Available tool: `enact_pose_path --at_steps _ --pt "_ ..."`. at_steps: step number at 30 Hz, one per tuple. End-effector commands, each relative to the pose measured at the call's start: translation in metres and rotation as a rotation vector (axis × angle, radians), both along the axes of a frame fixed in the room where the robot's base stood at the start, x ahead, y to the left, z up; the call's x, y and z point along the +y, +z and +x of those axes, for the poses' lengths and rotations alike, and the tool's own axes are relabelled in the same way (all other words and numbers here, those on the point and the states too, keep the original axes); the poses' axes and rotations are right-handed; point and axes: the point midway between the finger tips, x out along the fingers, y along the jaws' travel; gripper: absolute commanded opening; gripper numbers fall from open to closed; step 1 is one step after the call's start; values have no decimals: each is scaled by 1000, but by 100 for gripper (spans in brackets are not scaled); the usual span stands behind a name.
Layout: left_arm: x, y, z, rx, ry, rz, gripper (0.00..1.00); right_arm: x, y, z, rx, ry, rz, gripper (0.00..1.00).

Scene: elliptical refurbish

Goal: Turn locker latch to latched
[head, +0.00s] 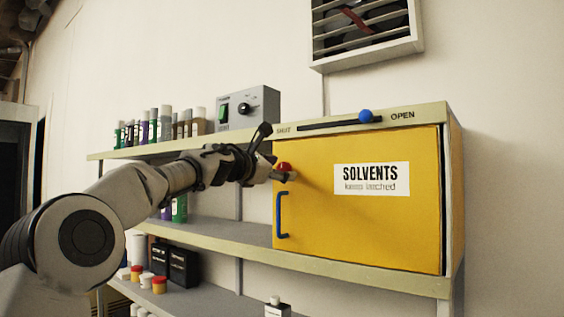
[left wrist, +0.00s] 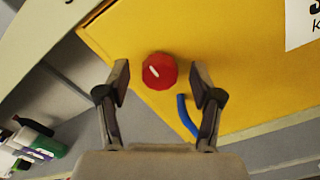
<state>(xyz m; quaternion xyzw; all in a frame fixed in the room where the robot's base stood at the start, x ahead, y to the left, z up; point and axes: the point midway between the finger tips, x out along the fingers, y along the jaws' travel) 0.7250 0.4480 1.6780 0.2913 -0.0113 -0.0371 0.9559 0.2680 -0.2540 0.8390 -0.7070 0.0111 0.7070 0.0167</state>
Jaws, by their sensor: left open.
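The yellow locker door (head: 350,215) carries a sign reading SOLVENTS, keep latched. The locker latch is a red round knob (head: 283,166) near the door's left edge. In the left wrist view the red knob (left wrist: 159,71) faces me, with a short white mark slanting from upper left to lower right. My left gripper (head: 275,154) is open at the knob. In the left wrist view its fingertips (left wrist: 161,80) stand on either side of the knob, with gaps, not closed on it. Whether they reach its depth is unclear. My right gripper is not in view.
A blue handle (head: 280,215) is below the knob. A blue slider (head: 366,116) sits towards OPEN on the locker's top rail. A grey control box (head: 255,108) and several bottles (head: 160,125) stand on the upper shelf. A vent (head: 365,30) is above.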

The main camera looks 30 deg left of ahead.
Motion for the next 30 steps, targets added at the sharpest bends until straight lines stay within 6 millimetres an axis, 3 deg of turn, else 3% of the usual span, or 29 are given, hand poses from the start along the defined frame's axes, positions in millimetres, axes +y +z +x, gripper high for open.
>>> enact_pose_path --at_steps 8,9,14,30 --pt "-1 -1 7 -1 -1 -1 66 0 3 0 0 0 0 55" --pt "-1 -1 7 -1 -1 -1 62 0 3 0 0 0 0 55" --pt "-1 -1 7 -1 -1 -1 6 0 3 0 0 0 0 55" --pt "0 2 7 5 0 -86 6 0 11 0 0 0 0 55"
